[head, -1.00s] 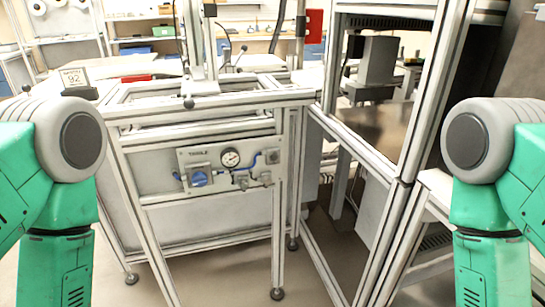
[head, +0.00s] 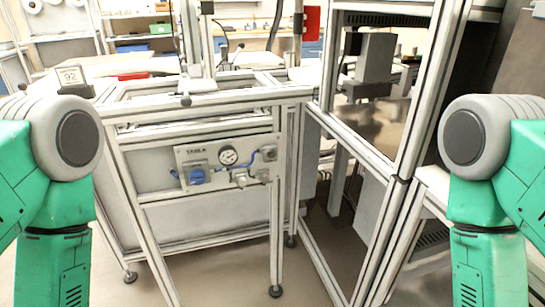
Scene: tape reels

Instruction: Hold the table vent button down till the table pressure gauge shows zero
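The table's pneumatic panel (head: 213,152) is a light plate on the front of an aluminium-profile frame. It carries a label that looks like "TABLE", a round pressure gauge (head: 228,156) with a white dial, and a blue knob (head: 196,176) at its lower left. Small grey fittings (head: 243,180) sit at its lower right, joined by blue tubing. The needle reading is too small to tell, and I cannot tell which fitting is the vent button. My two green and grey arms show at the left and right edges, apart from the panel. Neither gripper is in view.
The table frame (head: 205,100) stands in front of me. A tall machine frame (head: 412,150) with open bays stands to its right. A red box (head: 312,22) is at the back. Open floor lies before the panel.

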